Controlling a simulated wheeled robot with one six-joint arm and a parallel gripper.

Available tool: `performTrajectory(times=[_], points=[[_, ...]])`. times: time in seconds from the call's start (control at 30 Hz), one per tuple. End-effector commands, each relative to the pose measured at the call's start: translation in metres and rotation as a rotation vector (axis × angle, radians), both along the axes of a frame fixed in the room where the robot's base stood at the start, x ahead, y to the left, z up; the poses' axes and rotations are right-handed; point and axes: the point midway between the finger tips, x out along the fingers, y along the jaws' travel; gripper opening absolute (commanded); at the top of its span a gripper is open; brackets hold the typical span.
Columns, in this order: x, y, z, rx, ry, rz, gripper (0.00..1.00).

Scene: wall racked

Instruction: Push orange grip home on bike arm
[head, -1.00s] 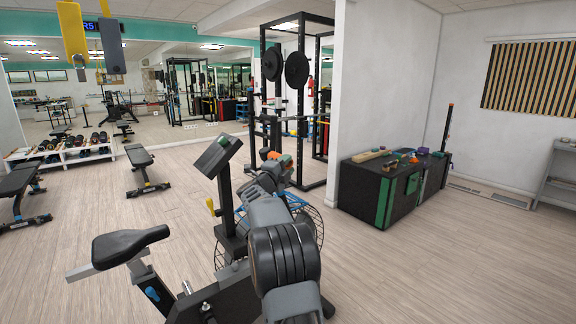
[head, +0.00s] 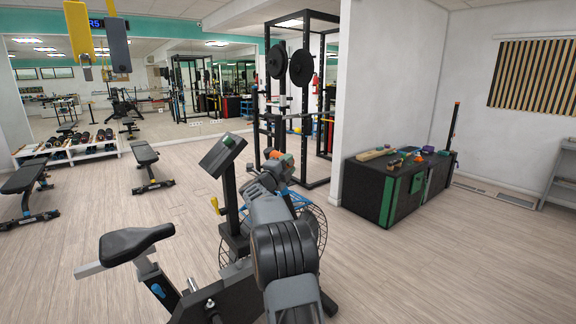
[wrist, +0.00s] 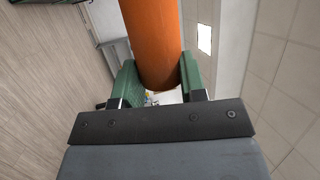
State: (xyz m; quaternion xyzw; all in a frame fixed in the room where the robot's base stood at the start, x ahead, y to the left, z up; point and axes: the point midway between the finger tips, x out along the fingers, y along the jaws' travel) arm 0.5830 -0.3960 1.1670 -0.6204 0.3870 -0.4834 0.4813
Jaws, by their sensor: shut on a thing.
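The orange grip (wrist: 150,40) fills the upper middle of the wrist view as a thick cylinder. My gripper (wrist: 160,85) is shut on it, with a green finger on each side. In the head view only a small orange patch (head: 267,152) shows by my gripper (head: 276,157), beyond the bike's console. The exercise bike (head: 222,155) has a dark console on a post, a black seat (head: 136,241) and a caged fan wheel. My arm hides much of its front. I cannot see the bike arm's end or how the grip sits against it.
A black chest (head: 370,190) with small items on top stands against the wall at right. A squat rack (head: 329,110) stands behind the bike. Benches (head: 150,167) and a dumbbell rack (head: 68,152) are at left. Floor at right front is clear.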

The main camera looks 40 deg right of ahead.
Motion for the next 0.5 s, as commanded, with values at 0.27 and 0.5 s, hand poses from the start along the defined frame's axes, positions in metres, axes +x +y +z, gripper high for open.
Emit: performTrajectory(times=[0.27,0.5], points=[[0.0001,0.0001,0.0003,0.0,-0.001,0.0,0.63],[0.0001,0.0001,-0.0001,0.0,0.0,0.001,0.68]])
